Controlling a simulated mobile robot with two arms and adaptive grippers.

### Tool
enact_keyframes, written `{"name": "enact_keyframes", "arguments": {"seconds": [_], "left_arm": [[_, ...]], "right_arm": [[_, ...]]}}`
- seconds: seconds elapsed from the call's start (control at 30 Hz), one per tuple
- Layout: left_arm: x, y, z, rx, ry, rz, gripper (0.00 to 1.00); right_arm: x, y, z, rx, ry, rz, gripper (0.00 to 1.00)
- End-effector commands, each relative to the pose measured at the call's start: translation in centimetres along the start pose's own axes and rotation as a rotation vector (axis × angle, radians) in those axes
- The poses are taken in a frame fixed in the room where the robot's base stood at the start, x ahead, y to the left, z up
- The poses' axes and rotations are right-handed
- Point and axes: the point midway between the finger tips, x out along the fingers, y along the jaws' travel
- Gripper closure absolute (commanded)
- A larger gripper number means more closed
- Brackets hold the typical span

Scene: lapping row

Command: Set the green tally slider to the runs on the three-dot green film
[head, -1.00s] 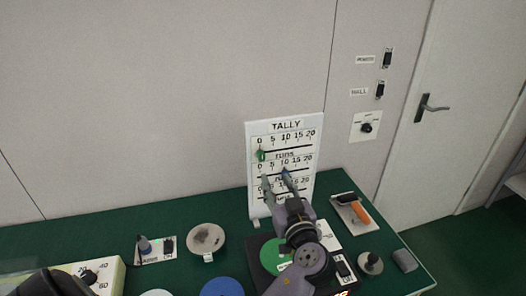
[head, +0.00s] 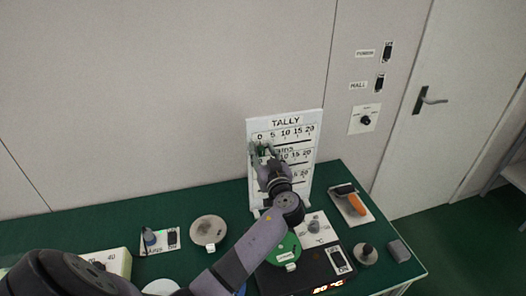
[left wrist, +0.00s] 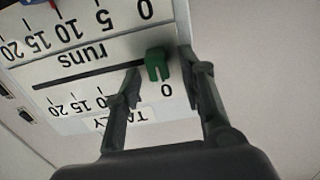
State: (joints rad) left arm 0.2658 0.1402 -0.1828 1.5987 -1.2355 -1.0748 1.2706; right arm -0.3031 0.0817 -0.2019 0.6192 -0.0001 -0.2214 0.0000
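The white TALLY board (head: 312,118) stands upright at the back of the bench, with rows of scales marked 0 to 20. The green slider (left wrist: 156,65) sits at the 0 end of the top "runs" slot; the left wrist view shows it upside down. My left gripper (head: 263,149) is at the board, and its fingers (left wrist: 160,68) are open on either side of the slider, with no clear grip. In the head view the fingers largely cover the slider. A green disc (head: 284,246) lies on a black unit; I cannot make out dots on it. My right gripper is not in view.
A grey round plate (head: 208,230) and a small knob-and-switch panel (head: 160,240) lie left of the arm. Wall switches (head: 380,82) and a door (head: 450,110) are beyond the bench.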

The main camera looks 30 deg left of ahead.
Motion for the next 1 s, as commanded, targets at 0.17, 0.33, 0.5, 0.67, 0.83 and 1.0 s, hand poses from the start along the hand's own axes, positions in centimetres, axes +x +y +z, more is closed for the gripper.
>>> {"name": "enact_keyframes", "arguments": {"seconds": [0.17, 0.33, 0.5, 0.67, 0.83, 1.0], "left_arm": [[-0.02, 0.00, 0.00, 0.001, 0.000, 0.000, 0.73], [-0.04, 0.00, 0.00, 0.001, 0.000, 0.000, 0.84], [-0.05, 0.00, 0.00, 0.001, 0.000, 0.000, 0.95], [-0.05, 0.01, 0.00, 0.001, 0.000, 0.000, 1.00], [-0.06, 0.01, 0.00, 0.000, 0.000, 0.000, 1.00], [-0.06, 0.02, 0.01, 0.000, 0.000, 0.000, 1.00]], "right_arm": [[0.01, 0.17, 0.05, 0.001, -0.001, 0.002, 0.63], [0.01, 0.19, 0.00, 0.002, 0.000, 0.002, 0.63], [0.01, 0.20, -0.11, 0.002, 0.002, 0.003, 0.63], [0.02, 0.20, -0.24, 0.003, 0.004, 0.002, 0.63], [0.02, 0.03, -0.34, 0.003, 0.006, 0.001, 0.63], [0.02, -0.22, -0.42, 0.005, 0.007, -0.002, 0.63]]}}
